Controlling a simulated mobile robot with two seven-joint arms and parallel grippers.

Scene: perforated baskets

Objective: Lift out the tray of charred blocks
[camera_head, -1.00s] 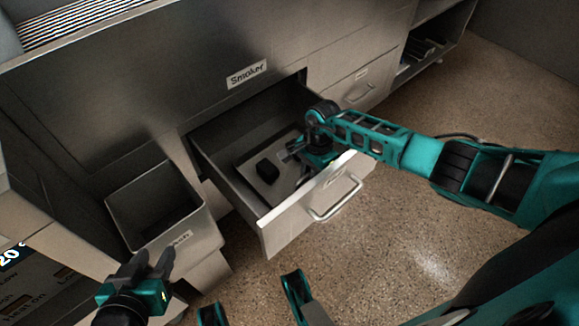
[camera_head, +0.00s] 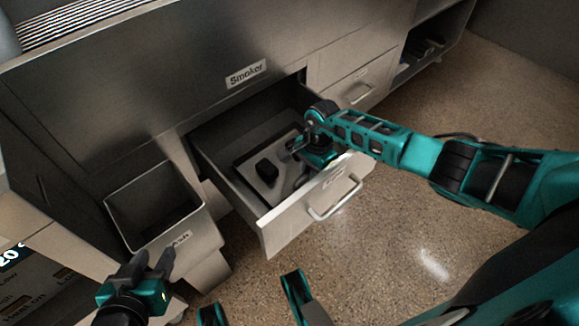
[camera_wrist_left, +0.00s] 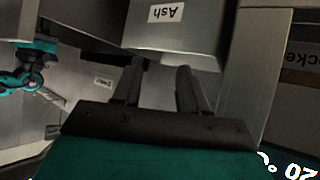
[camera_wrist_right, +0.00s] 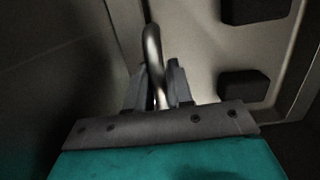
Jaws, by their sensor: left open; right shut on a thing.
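The tray (camera_head: 286,181) is a shallow pale metal tray inside the open drawer (camera_head: 285,216) under the Smoker label. A black charred block (camera_head: 267,170) lies in it; my right arm partly covers the tray. The right wrist view shows two black blocks (camera_wrist_right: 256,10) (camera_wrist_right: 243,86) on the tray floor (camera_wrist_right: 204,52). My right gripper (camera_head: 296,148) is inside the drawer, shut on the tray's curved metal handle (camera_wrist_right: 152,45), with its fingers (camera_wrist_right: 160,82) on either side. My left gripper (camera_head: 157,262) is open and empty, in front of the ash bin.
The open-topped ash bin (camera_head: 191,243) stands left of the drawer. The drawer front with its bar handle (camera_head: 335,199) lies under my right forearm. A closed drawer (camera_head: 352,88) and open shelf (camera_head: 431,46) are further right. The floor (camera_head: 420,240) in front is clear.

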